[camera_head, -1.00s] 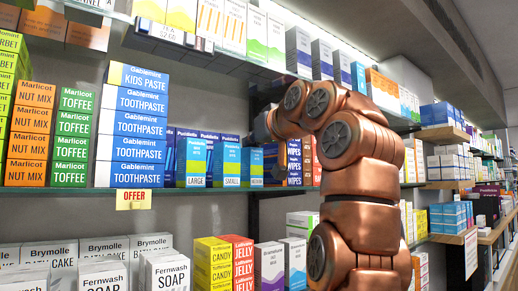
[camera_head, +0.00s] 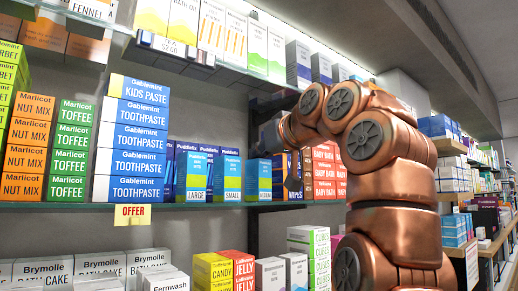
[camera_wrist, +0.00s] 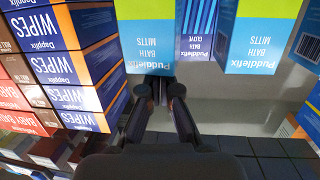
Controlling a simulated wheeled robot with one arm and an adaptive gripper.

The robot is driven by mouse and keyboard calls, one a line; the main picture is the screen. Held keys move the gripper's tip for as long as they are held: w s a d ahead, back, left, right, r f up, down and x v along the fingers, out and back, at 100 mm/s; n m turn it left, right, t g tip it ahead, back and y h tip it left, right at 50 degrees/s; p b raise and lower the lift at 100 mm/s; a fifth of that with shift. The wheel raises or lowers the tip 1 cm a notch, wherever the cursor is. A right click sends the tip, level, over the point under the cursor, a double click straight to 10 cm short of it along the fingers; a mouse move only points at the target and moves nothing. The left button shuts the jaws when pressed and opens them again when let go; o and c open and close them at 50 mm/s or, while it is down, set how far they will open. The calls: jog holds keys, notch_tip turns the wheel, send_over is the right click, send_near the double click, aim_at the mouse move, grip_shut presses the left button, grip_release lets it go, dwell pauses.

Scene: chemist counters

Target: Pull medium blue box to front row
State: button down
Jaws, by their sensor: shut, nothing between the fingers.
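The medium blue box (camera_head: 258,180) is blue and lime green and stands upright on the middle shelf. It is right of the similar small box (camera_head: 228,180) and large box (camera_head: 196,178). In the wrist view the picture is upside down. The medium box (camera_wrist: 147,38) shows just beyond the fingertips of my gripper (camera_wrist: 160,88), which is shut and empty. I cannot tell whether the fingers touch it. The small box (camera_wrist: 257,35) is at the upper right there.
Dark blue wipes boxes (camera_wrist: 75,68) are stacked close on the medium box's left in the wrist view. A dark blue glove box (camera_wrist: 196,28) stands farther back between the two mitts boxes. Toothpaste boxes (camera_head: 137,138) are stacked left on the shelf. Another shelf (camera_head: 190,62) runs above.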

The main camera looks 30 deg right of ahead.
jog(key=shift+s, duration=0.1)
jog(key=s+b, duration=0.1)
jog(key=s, duration=1.1)
jog(key=shift+a+r+b, duration=0.2)
jog(key=shift+r+b, duration=0.1)
jog(key=shift+r, duration=0.1)
